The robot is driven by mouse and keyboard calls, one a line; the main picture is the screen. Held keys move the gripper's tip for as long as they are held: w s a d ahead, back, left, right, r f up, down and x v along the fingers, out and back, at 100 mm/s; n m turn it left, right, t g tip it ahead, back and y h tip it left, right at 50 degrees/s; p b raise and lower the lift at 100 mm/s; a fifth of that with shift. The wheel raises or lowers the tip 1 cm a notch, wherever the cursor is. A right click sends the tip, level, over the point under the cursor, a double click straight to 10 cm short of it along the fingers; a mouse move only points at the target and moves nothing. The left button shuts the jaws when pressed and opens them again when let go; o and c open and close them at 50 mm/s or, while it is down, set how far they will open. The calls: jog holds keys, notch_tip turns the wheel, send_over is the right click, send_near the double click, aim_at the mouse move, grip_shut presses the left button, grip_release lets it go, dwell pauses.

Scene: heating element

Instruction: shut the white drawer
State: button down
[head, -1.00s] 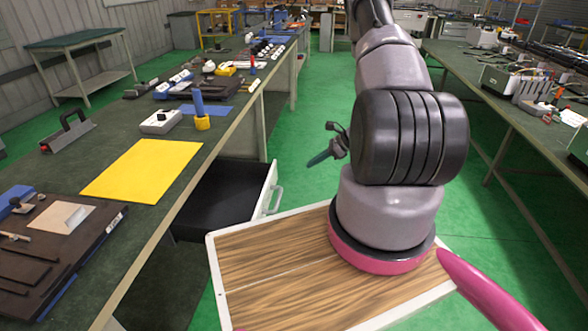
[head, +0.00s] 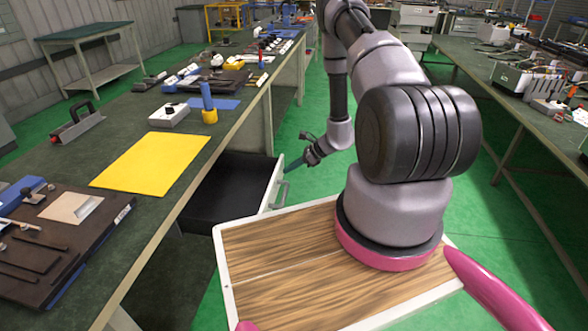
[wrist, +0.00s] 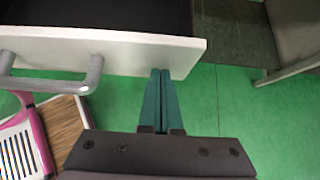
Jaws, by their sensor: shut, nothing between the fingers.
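The white drawer (head: 270,188) stands pulled out from under the left bench, with its dark, empty-looking inside (head: 228,183) showing. Its grey handle (head: 284,192) is on the white front panel. The front panel also spans the upper part of the wrist view (wrist: 120,47), with the handle (wrist: 90,75) at its left. My gripper (head: 290,165) is shut and empty, at the outer side of the front panel near its far end. In the wrist view its two green fingers (wrist: 160,73) lie together, tips at the panel near its right end. I cannot tell whether they touch it.
The left bench (head: 165,205) carries a yellow sheet (head: 150,163), a blue and yellow tool (head: 208,105) and other parts. Another bench (head: 470,75) runs along the right.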

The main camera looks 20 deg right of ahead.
jog(key=w+a, duration=0.4)
jog(key=a, duration=0.3)
jog(key=w+a, duration=0.4)
jog(key=a, duration=0.2)
jog(key=w+a, duration=0.3)
jog(key=a, duration=0.4)
jog(key=shift+w+a, duration=0.3)
jog(key=shift+w, duration=0.1)
jog(key=shift+w+a+r, duration=0.1)
jog(key=shift+a, duration=0.1)
